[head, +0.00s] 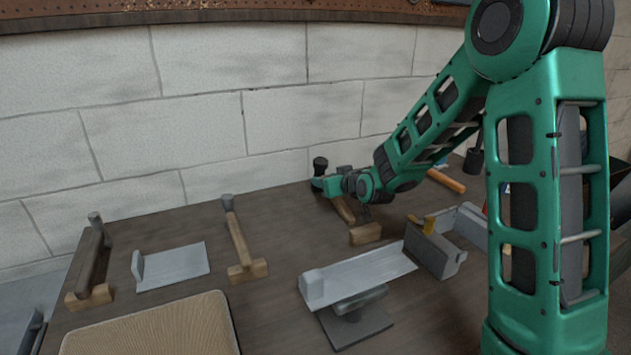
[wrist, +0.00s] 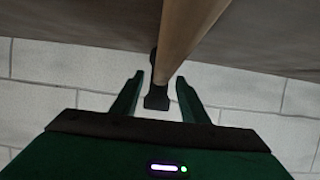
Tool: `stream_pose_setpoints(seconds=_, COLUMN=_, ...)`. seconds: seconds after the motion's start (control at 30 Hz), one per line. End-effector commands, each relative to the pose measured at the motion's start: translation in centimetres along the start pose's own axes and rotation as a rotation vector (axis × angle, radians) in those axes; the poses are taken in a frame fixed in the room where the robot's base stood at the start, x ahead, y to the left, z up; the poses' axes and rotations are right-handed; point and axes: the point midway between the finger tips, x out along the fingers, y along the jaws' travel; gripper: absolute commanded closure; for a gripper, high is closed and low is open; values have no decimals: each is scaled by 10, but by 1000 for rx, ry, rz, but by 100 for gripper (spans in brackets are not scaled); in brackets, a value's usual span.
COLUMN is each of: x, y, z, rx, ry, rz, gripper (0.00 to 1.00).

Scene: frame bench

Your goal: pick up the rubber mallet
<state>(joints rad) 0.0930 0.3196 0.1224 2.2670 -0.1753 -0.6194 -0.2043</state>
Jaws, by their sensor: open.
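The rubber mallet has a black head (head: 319,165) and a wooden handle (head: 343,209). It leans at a slant, its lower end by a small wooden block (head: 365,233) toward the back of the bench. In the wrist view the handle (wrist: 187,38) comes down from the top and the black head (wrist: 157,98) shows beyond it. My gripper (wrist: 160,80) is open, one finger on each side of the handle line near the head. I cannot tell whether either finger touches the mallet. In the head view my wrist partly hides the mallet's upper handle.
Two other wooden-handled tools (head: 237,238) (head: 93,255) lean on wooden blocks to the left. A grey metal piece (head: 175,266) lies between them. A long grey tray (head: 360,276), a grey box (head: 434,252) and a tan pad (head: 150,330) are in front. The white block wall stands behind.

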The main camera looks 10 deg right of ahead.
Motion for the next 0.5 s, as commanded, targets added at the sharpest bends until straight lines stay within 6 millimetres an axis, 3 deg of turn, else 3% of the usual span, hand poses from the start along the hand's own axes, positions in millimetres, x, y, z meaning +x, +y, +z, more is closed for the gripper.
stream_pose_setpoints(seconds=0.23, x=3, y=-4, z=3, rx=-1, ry=-4, rz=-4, gripper=59)
stream_pose_setpoints(seconds=0.4, x=4, y=-8, z=3, rx=-3, ry=-4, rz=-8, gripper=100)
stream_pose_setpoints(seconds=0.5, x=4, y=-9, z=3, rx=-3, ry=-3, rz=-9, gripper=100)
